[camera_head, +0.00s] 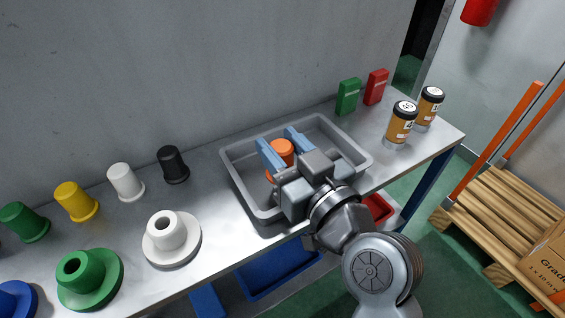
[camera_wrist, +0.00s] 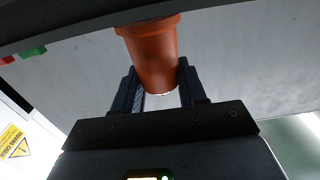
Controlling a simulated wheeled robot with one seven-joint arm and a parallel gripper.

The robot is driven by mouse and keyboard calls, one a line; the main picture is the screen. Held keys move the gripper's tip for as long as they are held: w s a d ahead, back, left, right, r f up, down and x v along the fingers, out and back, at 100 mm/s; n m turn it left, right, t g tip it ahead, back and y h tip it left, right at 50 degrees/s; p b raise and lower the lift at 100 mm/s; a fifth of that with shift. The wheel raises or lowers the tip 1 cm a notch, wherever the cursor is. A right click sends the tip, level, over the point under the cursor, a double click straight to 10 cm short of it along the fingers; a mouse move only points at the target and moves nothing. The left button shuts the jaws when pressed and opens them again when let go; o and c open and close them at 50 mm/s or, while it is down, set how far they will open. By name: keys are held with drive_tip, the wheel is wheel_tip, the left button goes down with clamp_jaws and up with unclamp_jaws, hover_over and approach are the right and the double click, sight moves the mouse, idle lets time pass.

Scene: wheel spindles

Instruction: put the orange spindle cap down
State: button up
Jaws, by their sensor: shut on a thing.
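The orange spindle cap (camera_head: 283,149) is between the blue fingers of my gripper (camera_head: 279,153), over the grey tray (camera_head: 239,185) in the head view. In the wrist view the orange cap (camera_wrist: 154,55) shows large between the two dark fingers of my gripper (camera_wrist: 160,88), which are shut on it. The gripper hides part of the cap and much of the tray floor, so I cannot tell whether the cap touches the tray.
Black (camera_head: 173,165), white (camera_head: 125,182), yellow (camera_head: 76,201) and green (camera_head: 24,222) caps stand left of the tray. White (camera_head: 171,240) and green (camera_head: 90,280) flanged spindles are in front. Green (camera_head: 348,97) and red (camera_head: 376,87) boxes and two jars (camera_head: 401,123) stand right.

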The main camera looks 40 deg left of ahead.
drive_tip(key=shift+w+a+f, duration=0.1)
drive_tip(key=shift+f, duration=2)
drive_tip(key=shift+f, duration=0.1)
drive_tip(key=o, duration=1.1)
drive_tip(key=shift+b, duration=0.3)
drive_tip(key=shift+c, duration=0.2)
drive_tip(key=b+v, duration=0.1)
drive_tip(key=v, duration=1.1)
drive_tip(key=shift+b, duration=0.35)
